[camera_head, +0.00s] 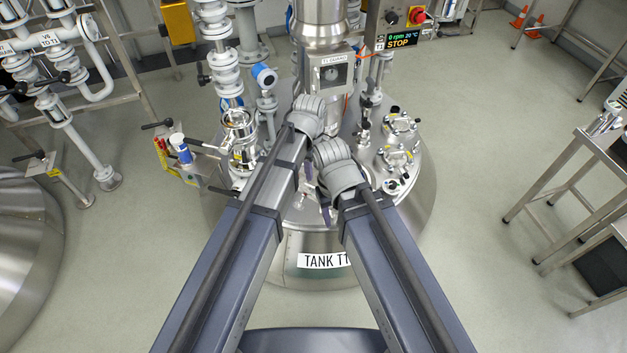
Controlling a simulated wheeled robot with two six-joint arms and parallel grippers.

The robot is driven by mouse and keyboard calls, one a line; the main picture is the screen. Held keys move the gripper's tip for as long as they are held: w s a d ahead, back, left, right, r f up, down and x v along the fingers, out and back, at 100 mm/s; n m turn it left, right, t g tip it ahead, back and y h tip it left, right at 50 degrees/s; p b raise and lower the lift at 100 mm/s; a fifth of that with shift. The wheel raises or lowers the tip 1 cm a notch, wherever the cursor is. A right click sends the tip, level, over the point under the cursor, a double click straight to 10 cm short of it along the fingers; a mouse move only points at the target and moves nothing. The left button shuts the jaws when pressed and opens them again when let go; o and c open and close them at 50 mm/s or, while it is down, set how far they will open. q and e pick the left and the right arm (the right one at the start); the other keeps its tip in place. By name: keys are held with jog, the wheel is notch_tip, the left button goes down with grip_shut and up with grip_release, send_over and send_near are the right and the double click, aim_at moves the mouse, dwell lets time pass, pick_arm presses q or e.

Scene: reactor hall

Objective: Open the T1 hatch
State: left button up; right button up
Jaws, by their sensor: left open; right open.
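Tank T1 (315,262) is a steel vessel with a "TANK T1" label (322,260) on its front. Its domed lid (415,205) carries several fittings. I cannot pick out the T1 hatch for certain; my arms and wrists cover the middle and front of the lid. My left gripper (308,168) is over the middle of the lid, mostly hidden behind my wrists. My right gripper (326,210) is lower in the picture, over the front of the lid, with only dark finger parts showing. Both are open. Contact with the lid cannot be told.
A steel agitator column (320,25) rises behind my wrists. A control box (397,25) reads "0 rpm 20 °C STOP". Sight-glass fittings (399,124) stand right on the lid, valves (238,125) left. A steel table (570,140) is far right; the floor (490,130) between is clear.

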pick_arm(q)
jog(key=shift+f, duration=0.15)
jog(key=f+b, duration=0.7)
jog(key=shift+w+d+f+b, duration=0.1)
jog(key=shift+w+f+b, duration=0.2)
jog(key=shift+b, duration=0.1)
jog(key=shift+s, duration=0.1)
grip_shut()
dwell(1.1)
